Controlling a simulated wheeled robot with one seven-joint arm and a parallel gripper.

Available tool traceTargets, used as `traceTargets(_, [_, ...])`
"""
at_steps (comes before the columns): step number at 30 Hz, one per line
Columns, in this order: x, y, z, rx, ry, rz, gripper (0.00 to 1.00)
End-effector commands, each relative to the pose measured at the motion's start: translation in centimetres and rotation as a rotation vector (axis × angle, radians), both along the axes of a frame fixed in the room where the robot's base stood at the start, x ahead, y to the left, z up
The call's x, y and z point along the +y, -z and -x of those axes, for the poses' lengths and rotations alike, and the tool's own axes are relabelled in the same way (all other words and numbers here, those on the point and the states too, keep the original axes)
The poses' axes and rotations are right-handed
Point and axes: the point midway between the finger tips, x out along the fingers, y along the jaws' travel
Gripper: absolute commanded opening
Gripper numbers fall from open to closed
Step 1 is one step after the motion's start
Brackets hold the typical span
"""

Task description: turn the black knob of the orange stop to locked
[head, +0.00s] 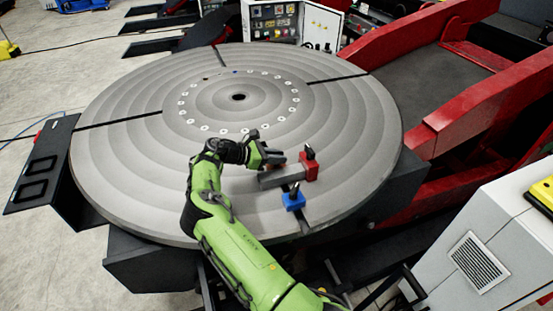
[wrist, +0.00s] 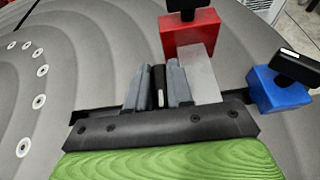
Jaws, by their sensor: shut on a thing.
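My gripper (head: 268,157) is low over the round grey table, at the left of a grey bar. In the wrist view its two grey fingers (wrist: 158,88) stand on either side of a black knob (wrist: 158,77) with a white mark, and are shut on it. The mark runs lengthwise between the fingers. A small orange-brown patch of the orange stop (head: 278,165) shows beside my gripper in the head view. The rest of that stop is hidden by my gripper, and in the wrist view I cannot make out its body.
The grey bar (head: 283,178) lies against a red stop (head: 309,168) with a black knob. A blue stop (head: 293,201) with a black knob stands in front of the bar. The slotted round table (head: 130,150) is otherwise clear. Red beams (head: 470,110) stand at the right.

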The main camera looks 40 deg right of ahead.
Motion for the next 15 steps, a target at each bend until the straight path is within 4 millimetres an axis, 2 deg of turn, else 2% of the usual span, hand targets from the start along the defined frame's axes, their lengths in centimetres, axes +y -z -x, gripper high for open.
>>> traceTargets(13, [-0.08, -0.07, 0.08, 0.0, 0.014, 0.001, 0.0])
traceTargets(14, [-0.08, -0.07, 0.08, 0.0, 0.014, 0.001, 0.24])
traceTargets(15, [-0.08, -0.07, 0.08, 0.001, 0.014, 0.001, 0.3])
